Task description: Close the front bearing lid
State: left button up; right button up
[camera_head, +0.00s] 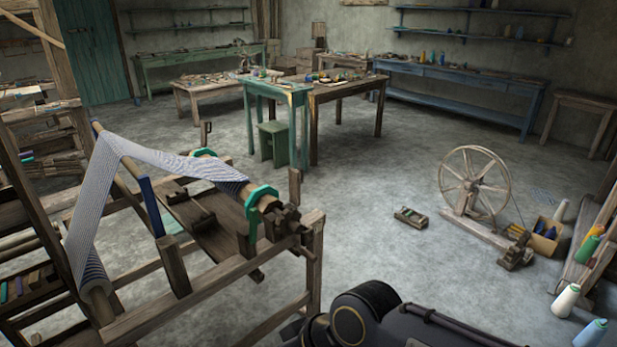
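The wooden handloom (215,285) fills the left side. Its roller (268,203) carries striped cloth (165,160) and has green flanges (262,195) near its ends. The roller's near end sits in a dark wooden bearing block (285,222) on the frame. A wooden piece (295,187) stands upright beside this block; it looks like a bearing lid standing open, but I cannot tell for sure. A similar upright piece (206,132) stands at the roller's far end. Neither of my grippers is in view; only a dark part of my own body shows at the bottom.
A spinning wheel (474,185) stands on the floor at the right, with a cardboard box (545,236) beside it. A small wooden tool (411,218) lies on the floor. Thread cones (565,300) stand at the lower right. Floor between loom and wheel is mostly clear.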

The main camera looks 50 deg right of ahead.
aim_at(294, 183)
jog(key=l, duration=0.55)
jog(key=l+u, duration=0.1)
jog(key=l, duration=1.05)
jog(key=k+l+u, duration=0.15)
jog(key=l, duration=1)
jog(key=k+l+u, duration=0.1)
jog(key=l, duration=0.45)
jog(key=k+l, duration=0.1)
jog(key=l, duration=0.45)
jog(key=l+u, duration=0.1)
jog(key=l, duration=0.45)
jog(key=i+l, duration=0.2)
jog(key=i, duration=0.25)
jog(key=i+l+u, duration=0.1)
jog(key=i, duration=0.35)
jog(key=l, duration=0.1)
